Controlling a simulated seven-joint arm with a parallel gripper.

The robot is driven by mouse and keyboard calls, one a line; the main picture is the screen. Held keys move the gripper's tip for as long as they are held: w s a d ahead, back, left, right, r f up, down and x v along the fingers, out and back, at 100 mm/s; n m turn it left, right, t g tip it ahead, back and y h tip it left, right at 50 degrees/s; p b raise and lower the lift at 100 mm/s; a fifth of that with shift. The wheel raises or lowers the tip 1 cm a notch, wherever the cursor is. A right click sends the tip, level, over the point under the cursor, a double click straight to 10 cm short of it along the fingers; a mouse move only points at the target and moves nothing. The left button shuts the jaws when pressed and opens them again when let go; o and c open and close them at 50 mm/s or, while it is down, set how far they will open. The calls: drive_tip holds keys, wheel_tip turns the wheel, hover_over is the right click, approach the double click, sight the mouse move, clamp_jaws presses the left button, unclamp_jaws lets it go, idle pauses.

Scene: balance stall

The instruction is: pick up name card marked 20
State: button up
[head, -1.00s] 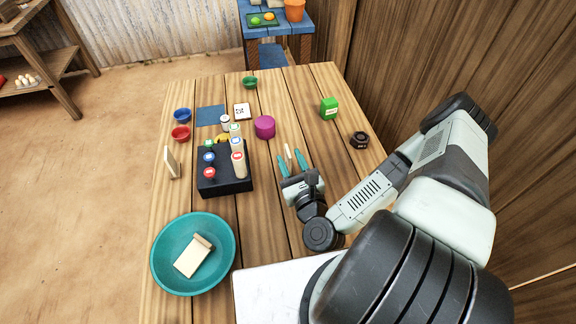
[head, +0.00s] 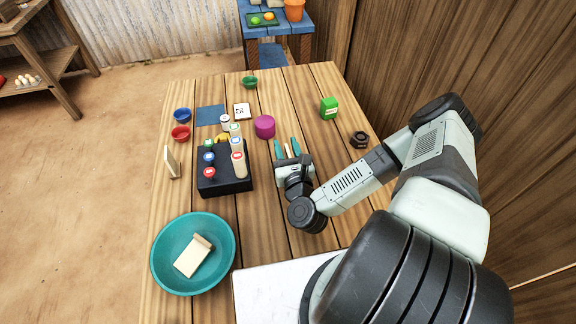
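A thin, cream, upright piece (head: 287,151), which looks like a name card seen nearly edge-on, stands on the table right of the black block. Its marking cannot be read from here. My gripper (head: 286,147) is low over the table, with its two teal fingers apart, one on each side of this piece. Whether the fingers touch it cannot be told. Another cream card (head: 172,162) stands at the table's left edge. A cream card-like piece (head: 193,256) lies in the teal basin (head: 226,222). No number 20 is legible on any of them.
The black block (head: 226,186) holding several capped pegs stands left of my gripper. A green container (head: 329,108) and a dark hexagonal piece (head: 359,140) stand to the right. Small bowls are at the back left.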

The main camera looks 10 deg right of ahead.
clamp_jaws()
drive_tip(key=shift+r, duration=0.1)
idle(0.3)
